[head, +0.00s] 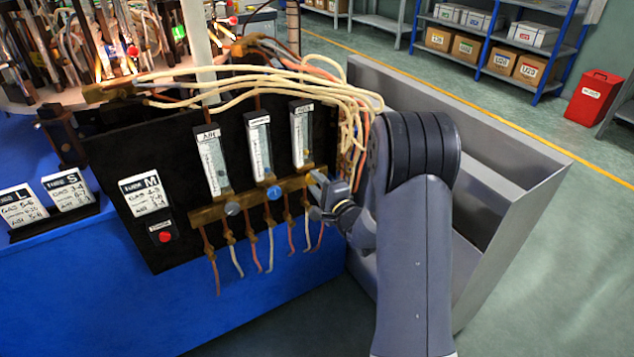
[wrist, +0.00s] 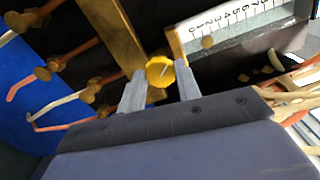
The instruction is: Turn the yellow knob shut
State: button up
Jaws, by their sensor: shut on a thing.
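The yellow knob (wrist: 159,71) shows in the wrist view as a round, many-sided cap with a pale line on its face. My gripper (wrist: 158,86) has one finger on each side of it and is shut on it. In the head view my gripper (head: 318,194) is at the right end of the brass manifold (head: 245,201), below the right flow meter (head: 302,135), and hides the yellow knob. A grey knob (head: 233,208) and a blue knob (head: 274,192) sit on the manifold to the left.
The black panel (head: 110,218) also carries a red button (head: 165,236). Cream and orange hoses (head: 345,100) hang over its top right, close to my arm. Thin tubes hang below the manifold. A grey metal bin (head: 510,215) stands right of my arm.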

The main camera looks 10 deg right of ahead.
jog(key=shift+m, duration=0.3)
jog(key=o, duration=1)
jog(key=v, duration=1.1)
jog(key=shift+w, duration=0.2)
jog(key=x, duration=1)
jog(key=shift+w+a, duration=0.2)
jog(key=shift+w, duration=0.15)
